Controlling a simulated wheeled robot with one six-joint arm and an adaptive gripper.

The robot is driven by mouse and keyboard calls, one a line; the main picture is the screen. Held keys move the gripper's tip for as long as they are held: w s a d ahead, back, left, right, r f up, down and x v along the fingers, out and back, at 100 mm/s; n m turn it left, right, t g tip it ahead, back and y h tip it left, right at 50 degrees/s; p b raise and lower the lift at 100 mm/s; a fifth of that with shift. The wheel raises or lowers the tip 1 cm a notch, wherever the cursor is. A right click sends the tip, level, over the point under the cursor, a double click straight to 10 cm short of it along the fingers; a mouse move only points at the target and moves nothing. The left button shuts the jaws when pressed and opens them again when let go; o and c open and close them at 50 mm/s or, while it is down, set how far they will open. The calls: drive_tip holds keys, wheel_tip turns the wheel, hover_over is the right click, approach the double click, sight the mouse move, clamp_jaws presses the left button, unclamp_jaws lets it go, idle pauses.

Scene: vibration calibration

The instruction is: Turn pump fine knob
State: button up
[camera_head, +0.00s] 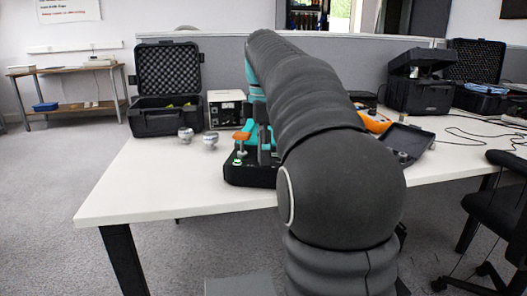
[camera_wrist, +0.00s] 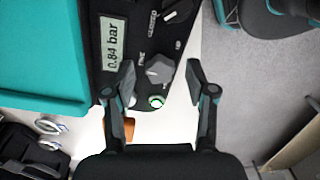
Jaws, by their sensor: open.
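The pump (camera_head: 250,176) is a black unit on the white table in the head view, with an orange handle (camera_head: 242,136) and a green-lit button (camera_head: 239,161). In the wrist view its panel has a display (camera_wrist: 110,45) reading 0.84 bar. The dark grey fine knob (camera_wrist: 159,69) sits next to the "FINE" label, above the green-ringed button (camera_wrist: 157,102). My gripper (camera_wrist: 162,72) is open, with one finger on each side of the knob in the picture. Gaps show between knob and fingers; the height difference is unclear. In the head view my arm hides much of this area.
Two silver fittings (camera_head: 198,138) stand left of the pump. An open black case (camera_head: 166,118) and a beige instrument (camera_head: 227,110) are behind. An orange device (camera_head: 374,120) and a dark case (camera_head: 420,93) stand to the right. The table's front left is clear.

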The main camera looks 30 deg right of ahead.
clamp_jaws()
drive_tip(key=shift+p, duration=0.3)
drive_tip(key=shift+r+m+p, duration=0.2)
drive_tip(key=shift+m+p, duration=0.65)
drive_tip(key=shift+m, duration=0.25)
drive_tip(key=m+p, duration=0.2)
drive_tip(key=shift+m, duration=0.3)
drive_tip(key=m+p, duration=0.3)
drive_tip(key=m, duration=0.2)
drive_tip(key=shift+f, duration=0.15)
drive_tip(key=m, duration=0.6)
drive_tip(key=shift+f, duration=0.1)
drive_tip(key=m, duration=0.5)
drive_tip(key=shift+m, duration=0.4)
